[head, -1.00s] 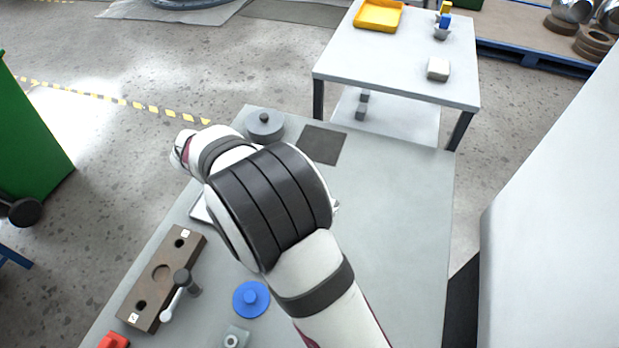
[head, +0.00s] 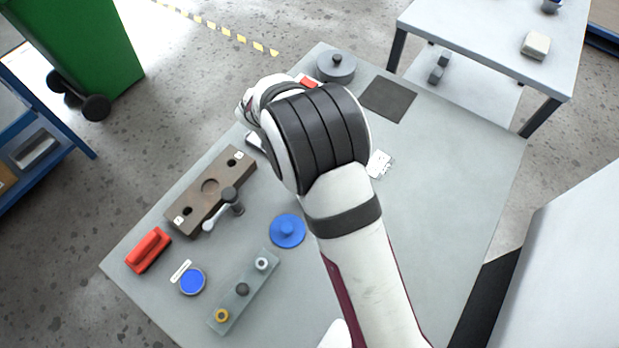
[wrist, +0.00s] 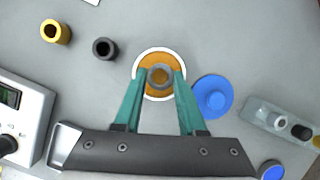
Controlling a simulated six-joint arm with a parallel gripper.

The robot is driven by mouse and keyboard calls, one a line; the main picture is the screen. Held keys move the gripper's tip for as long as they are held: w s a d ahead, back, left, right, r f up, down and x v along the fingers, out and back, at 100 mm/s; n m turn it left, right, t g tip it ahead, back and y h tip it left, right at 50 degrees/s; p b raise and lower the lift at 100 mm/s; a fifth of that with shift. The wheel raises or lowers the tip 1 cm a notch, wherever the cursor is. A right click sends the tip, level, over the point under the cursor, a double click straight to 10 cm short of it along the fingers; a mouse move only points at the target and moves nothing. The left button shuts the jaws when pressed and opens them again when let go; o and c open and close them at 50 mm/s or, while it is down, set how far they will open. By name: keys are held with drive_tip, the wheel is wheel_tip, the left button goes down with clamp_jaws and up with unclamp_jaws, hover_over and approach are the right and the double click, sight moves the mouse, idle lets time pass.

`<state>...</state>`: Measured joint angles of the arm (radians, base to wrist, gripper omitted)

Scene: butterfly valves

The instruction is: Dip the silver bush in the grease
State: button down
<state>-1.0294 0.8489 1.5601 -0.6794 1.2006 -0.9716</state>
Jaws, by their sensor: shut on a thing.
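My gripper (wrist: 159,78) has teal fingers shut on the silver bush (wrist: 159,70), a short grey ring seen end-on in the wrist view. The bush is over the middle of a round white-rimmed dish of orange-brown grease (wrist: 148,92). I cannot tell whether the bush is above the grease or touching it. The blue lid (wrist: 213,97) lies just right of the dish; it also shows in the head view (head: 287,231). In the head view my arm hides the gripper, the bush and the dish.
A yellow bush (wrist: 55,31) and a dark bush (wrist: 105,48) stand left of the dish. A grey device (wrist: 22,118) is at the left. A pegged block (head: 242,290), a brown holed block (head: 210,190), a red-handled thing (head: 148,249) and a grey lidded pot (head: 336,68) share the bench.

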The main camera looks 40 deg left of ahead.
drive_tip(key=shift+f, duration=0.55)
idle(1.5)
wheel_tip(320, 180, up, 7)
idle(0.6)
drive_tip(key=w+d+r+m+g+y, duration=0.1)
drive_tip(key=w+d+r+m+g, duration=0.1)
drive_tip(key=d+r+m, duration=0.4)
drive_tip(key=w+d+r+m+g+y, duration=0.1)
drive_tip(key=d+r+m, duration=0.5)
drive_tip(key=d, duration=0.8)
drive_tip(key=w+d+r+m+g+y, duration=0.2)
drive_tip(key=w+d+r+m, duration=0.3)
drive_tip(key=d+r+m, duration=0.2)
drive_tip(key=d+m, duration=0.2)
drive_tip(key=d, duration=0.1)
drive_tip(key=shift+d+m+g, duration=0.4)
